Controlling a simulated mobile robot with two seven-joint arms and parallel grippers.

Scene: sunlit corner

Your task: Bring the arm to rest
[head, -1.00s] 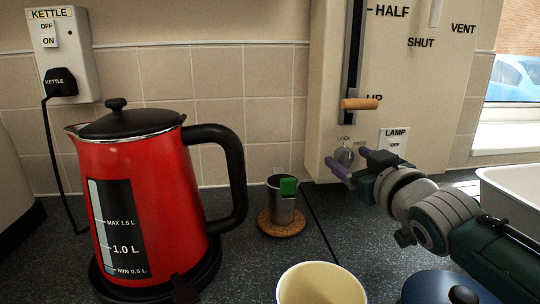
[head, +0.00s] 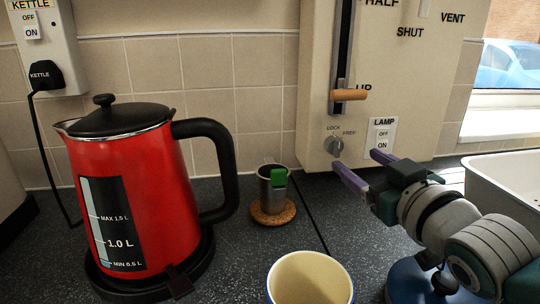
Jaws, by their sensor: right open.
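My right gripper (head: 365,172) is at the right of the head view, its two purple fingers apart and nothing between them. It is in front of the cream panel (head: 410,80), below and right of the round lock knob (head: 334,145) and below the lamp switch (head: 382,134). The knob is in full view, clear of the fingers in the picture. The panel's slider with a wooden handle (head: 349,95) stands beside the "UP" mark. My left gripper is not in view.
A red kettle (head: 150,200) stands on its base at left, plugged in at a wall box. A metal cup with a green tab (head: 272,188) stands on a cork coaster (head: 272,216). A cream mug (head: 309,280) and a blue lid (head: 415,285) are in front. A white basin (head: 505,180) is right.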

